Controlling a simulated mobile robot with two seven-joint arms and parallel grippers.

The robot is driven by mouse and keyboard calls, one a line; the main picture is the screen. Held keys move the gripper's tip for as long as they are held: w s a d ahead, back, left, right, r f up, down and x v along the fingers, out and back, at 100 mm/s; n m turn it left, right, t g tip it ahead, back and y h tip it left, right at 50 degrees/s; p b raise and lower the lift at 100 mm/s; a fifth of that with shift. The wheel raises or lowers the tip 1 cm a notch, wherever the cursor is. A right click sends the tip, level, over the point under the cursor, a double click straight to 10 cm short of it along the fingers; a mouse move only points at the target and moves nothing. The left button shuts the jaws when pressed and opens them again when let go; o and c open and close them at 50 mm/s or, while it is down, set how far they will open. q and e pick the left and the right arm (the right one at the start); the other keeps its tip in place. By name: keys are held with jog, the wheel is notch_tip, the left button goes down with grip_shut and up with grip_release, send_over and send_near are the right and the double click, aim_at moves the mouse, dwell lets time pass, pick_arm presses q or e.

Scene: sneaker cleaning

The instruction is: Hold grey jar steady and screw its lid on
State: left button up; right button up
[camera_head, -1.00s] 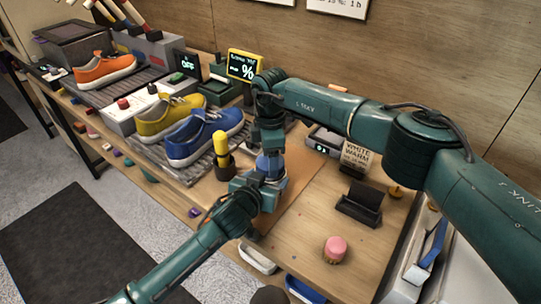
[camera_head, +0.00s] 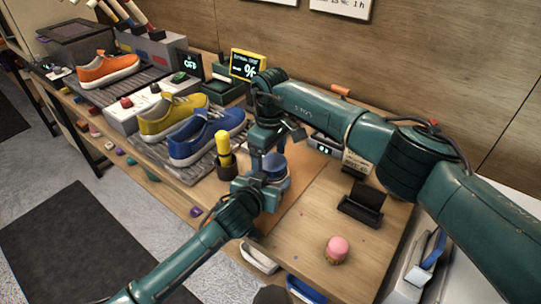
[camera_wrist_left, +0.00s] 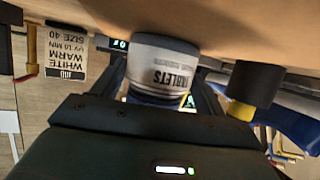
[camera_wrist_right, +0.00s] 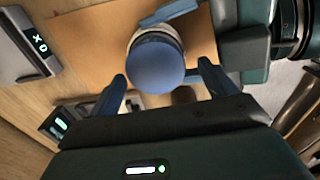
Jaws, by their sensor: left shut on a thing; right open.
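The grey jar (camera_wrist_left: 163,65) shows upside down in the left wrist view, with dark lettering on its pale side. My left gripper (camera_wrist_left: 160,92) is shut around it. In the right wrist view the round blue lid (camera_wrist_right: 157,66) sits over the jar's mouth, with the pale jar wall showing around its upper edge. How tightly it sits cannot be told. My right gripper (camera_wrist_right: 163,82) is open, its fingers apart on both sides of the lid, with visible gaps. In the head view the lid (camera_head: 274,164) is partly hidden by my arms.
A yellow-topped dark cylinder (camera_head: 224,150) stands just left of the jar. Blue (camera_head: 205,135) and yellow (camera_head: 170,118) sneakers are behind it. The board between is mostly bare.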

jog(key=shift+d+r, duration=0.1)
jog(key=shift+r, duration=2.1)
jog(key=shift+c, duration=0.2)
